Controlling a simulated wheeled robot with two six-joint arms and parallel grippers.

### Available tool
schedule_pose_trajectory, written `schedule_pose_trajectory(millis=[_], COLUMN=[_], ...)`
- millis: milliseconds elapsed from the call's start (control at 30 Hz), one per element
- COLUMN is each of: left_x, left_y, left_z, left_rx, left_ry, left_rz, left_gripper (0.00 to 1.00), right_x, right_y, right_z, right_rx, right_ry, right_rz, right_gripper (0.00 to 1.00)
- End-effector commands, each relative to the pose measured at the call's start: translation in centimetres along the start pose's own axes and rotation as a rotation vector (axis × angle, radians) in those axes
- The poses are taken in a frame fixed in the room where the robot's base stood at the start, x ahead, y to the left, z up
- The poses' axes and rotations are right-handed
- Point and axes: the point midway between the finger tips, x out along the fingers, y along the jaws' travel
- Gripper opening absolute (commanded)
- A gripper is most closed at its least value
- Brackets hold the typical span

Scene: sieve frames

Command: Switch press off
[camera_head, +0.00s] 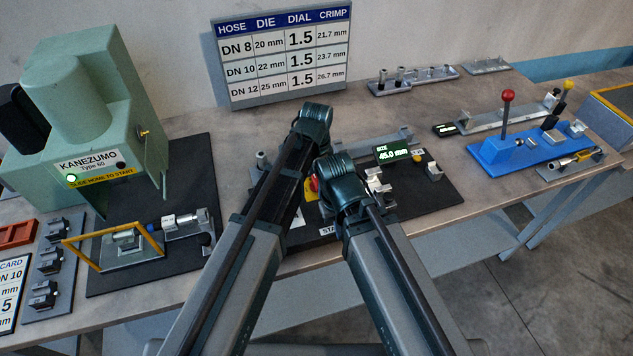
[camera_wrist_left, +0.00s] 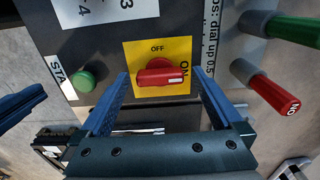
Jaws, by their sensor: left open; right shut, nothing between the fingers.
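The press switch, a red rotary knob (camera_wrist_left: 162,77), sits on a yellow plate (camera_wrist_left: 138,50) marked OFF at the top and ON at the right. Its handle lies sideways in the left wrist view, across toward the ON side. My left gripper (camera_wrist_left: 159,84) is open, with one finger on each side of the knob; I cannot tell whether they touch it. In the head view the yellow plate (camera_head: 310,195) is mostly hidden behind my arms. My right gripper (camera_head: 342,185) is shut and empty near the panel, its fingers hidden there.
A green button (camera_wrist_left: 84,81) and a STA label are left of the plate. Red (camera_wrist_left: 275,94) and green (camera_wrist_left: 295,30) handles stand at the right. In the head view, a lit 46.0 mm display (camera_head: 393,152) and the green press (camera_head: 95,110) flank my arms.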

Motion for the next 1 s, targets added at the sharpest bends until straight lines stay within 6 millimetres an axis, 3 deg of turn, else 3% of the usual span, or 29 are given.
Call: schedule_pose_trajectory(millis=[133,600,1000], left_x=[-0.08,-0.07,-0.07], left_y=[0.0,0.0,0.0], left_z=[0.0,0.0,0.0], left_rx=[0.0,0.0,-0.109], left_ry=[0.0,0.0,0.0], left_rz=[0.0,0.0,0.0], left_gripper=[0.98,0.17,0.17], right_x=[-0.08,-0.07,-0.07], right_y=[0.01,0.01,0.01], right_z=[0.01,0.01,0.0], right_rx=[0.0,0.0,0.0], right_ry=[0.0,0.0,0.0], right_rz=[0.0,0.0,0.0], right_gripper=[0.0,0.0,0.0])
